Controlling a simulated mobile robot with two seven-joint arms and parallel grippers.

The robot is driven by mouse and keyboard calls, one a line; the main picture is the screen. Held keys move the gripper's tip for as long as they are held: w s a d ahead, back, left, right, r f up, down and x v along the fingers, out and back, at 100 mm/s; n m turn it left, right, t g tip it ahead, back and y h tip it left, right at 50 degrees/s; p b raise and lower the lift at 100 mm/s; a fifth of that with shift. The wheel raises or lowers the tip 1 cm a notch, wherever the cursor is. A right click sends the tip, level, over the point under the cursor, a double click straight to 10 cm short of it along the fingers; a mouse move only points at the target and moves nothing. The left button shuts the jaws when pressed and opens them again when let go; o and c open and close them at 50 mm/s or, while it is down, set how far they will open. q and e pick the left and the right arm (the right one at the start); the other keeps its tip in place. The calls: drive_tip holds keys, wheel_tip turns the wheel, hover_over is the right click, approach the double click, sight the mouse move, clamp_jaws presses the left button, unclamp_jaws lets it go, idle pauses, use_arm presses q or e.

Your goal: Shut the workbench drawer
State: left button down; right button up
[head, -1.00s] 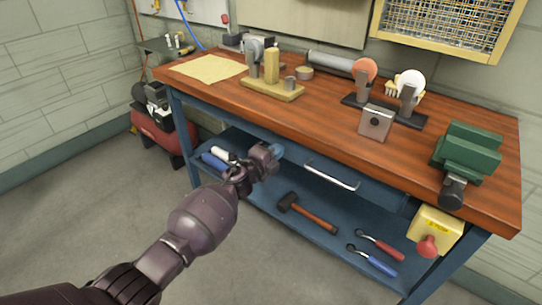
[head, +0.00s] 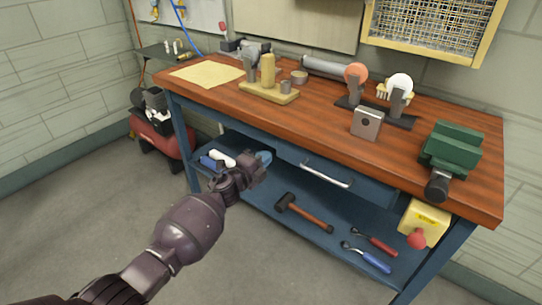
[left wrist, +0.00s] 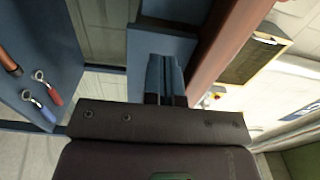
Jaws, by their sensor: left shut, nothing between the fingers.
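The workbench drawer (head: 372,190) is a blue front with a silver bar handle (head: 326,174), under the wooden top of the workbench (head: 235,107). How far it stands out is hard to tell. My left gripper (head: 263,158) is shut and empty, to the left of the handle and apart from it, near the drawer's left end. In the left wrist view its fingers (left wrist: 165,80) point at a blue panel, likely part of the drawer or bench; contact cannot be told. My right gripper is not in view.
The lower shelf holds a hammer (head: 304,212), a red-handled tool (head: 376,243) and a blue-handled tool (head: 367,258). A green vise (head: 452,150) and a yellow switch box (head: 424,222) are at the right. A red compressor (head: 160,140) stands left. The floor in front is clear.

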use_arm(q)
drive_tip(key=s+a+r+n+t+y+p, duration=0.3)
drive_tip(key=s+a+r+n+y, duration=0.25)
drive_tip(key=s+a+n, duration=0.5)
drive_tip(key=s+a+f+n+g+y+p, duration=0.1)
drive_tip(key=s+a+f+n+g+p, duration=0.1)
drive_tip(key=s, duration=1.1)
drive_tip(key=s+a+f+n+g+y+p, duration=0.2)
drive_tip(key=s+a+f+n, duration=0.3)
drive_tip(key=s, duration=0.9)
drive_tip(key=s+a+f+n+g+y+p, duration=0.1)
drive_tip(key=s+a+f+n+g, duration=0.2)
drive_tip(key=s, duration=1.1)
drive_tip(key=f+n, duration=0.1)
drive_tip(key=n, duration=0.2)
drive_tip(key=shift+s+a+f+p, duration=0.15)
drive_tip(key=shift+s+a+p, duration=0.1)
drive_tip(key=shift+a+p, duration=0.15)
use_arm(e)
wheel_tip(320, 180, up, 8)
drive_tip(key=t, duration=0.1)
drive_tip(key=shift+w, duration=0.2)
